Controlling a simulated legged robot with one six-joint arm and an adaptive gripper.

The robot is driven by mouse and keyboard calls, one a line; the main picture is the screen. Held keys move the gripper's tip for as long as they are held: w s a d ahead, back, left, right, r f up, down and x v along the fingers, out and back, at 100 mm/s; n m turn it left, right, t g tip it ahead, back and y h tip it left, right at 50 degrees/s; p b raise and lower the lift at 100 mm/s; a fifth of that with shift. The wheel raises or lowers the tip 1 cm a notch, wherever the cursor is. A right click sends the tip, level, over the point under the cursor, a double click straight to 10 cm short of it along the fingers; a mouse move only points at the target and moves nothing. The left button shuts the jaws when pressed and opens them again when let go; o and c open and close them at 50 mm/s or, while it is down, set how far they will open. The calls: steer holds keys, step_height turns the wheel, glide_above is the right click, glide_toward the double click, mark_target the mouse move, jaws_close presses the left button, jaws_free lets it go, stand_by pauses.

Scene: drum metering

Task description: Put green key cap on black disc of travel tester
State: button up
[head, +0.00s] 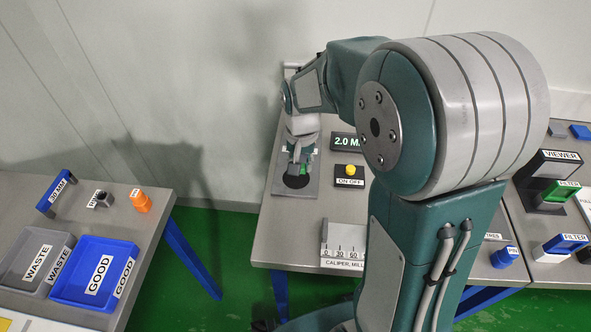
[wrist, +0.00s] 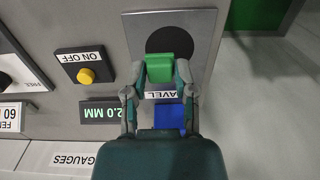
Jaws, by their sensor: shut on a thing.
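The green key cap (wrist: 168,68) is between the fingertips of my gripper (wrist: 159,84) in the wrist view. My gripper is shut on it. The black disc (wrist: 173,40) lies on the grey plate of the travel tester (wrist: 201,24), just beyond the cap, which overlaps its near edge in this view. In the head view the black disc (head: 297,181) shows below my gripper (head: 299,160), with a bit of green at the fingertips. The height of the cap above the disc is hard to tell. A blue part (wrist: 168,118) shows between the fingers, partly hidden.
The yellow ON OFF button (head: 350,170) and the 2.0 MM display (head: 346,142) stand beside the tester plate. A caliper block (head: 343,243) is at the table's front. Blue GOOD (head: 100,303) and grey WASTE (head: 14,271) trays are on the left table. A viewer (head: 548,178) stands right.

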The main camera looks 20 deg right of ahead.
glide_above(296, 178)
step_height(296, 178, down, 4)
steer(key=shift+f, duration=1.55)
steer(key=o, duration=0.7)
steer(key=shift+f, duration=0.1)
step_height(296, 178, up, 12)
steer(key=s+r+n+t, duration=0.1)
steer(key=s+r+t, duration=0.1)
steer(key=s, duration=0.5)
steer(key=s+r+n+t, duration=0.1)
steer(key=s+r+n, duration=0.1)
steer(key=s+r, duration=0.2)
steer(key=s+r+n+t, duration=0.1)
steer(key=s+r+t, duration=0.1)
steer(key=s, duration=0.8)
steer(key=shift+s+r+n+t, duration=0.1)
steer(key=shift+r+n+t, duration=0.2)
steer(key=shift+r, duration=0.25)
